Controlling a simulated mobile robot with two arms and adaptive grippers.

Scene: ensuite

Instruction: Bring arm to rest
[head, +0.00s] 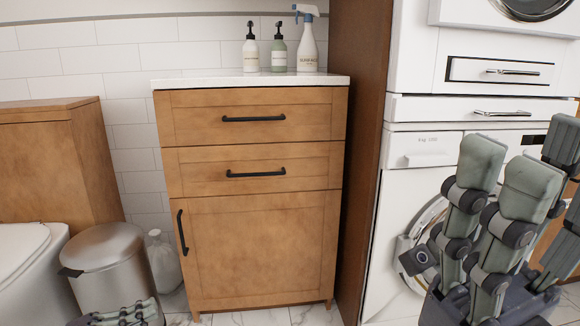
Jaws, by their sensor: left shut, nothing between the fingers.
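My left gripper (120,314) shows at the bottom left edge, low in front of the metal bin. Its grey-green fingers lie close together, shut, with nothing between them; the rest of it is cut off by the frame. My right gripper (515,205) shows large at the right edge, in front of the white appliances. Its jointed fingers with grey-green pads point upward, and I see nothing held in it. Part of it is cut off, and the gap between its fingertips is unclear.
A wooden cabinet (252,215) with black handles stands in the middle, with two pump bottles and a spray bottle (308,45) on top. A pedal bin (105,262) and toilet (30,260) are at left. A washing machine (395,215) stands behind my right gripper.

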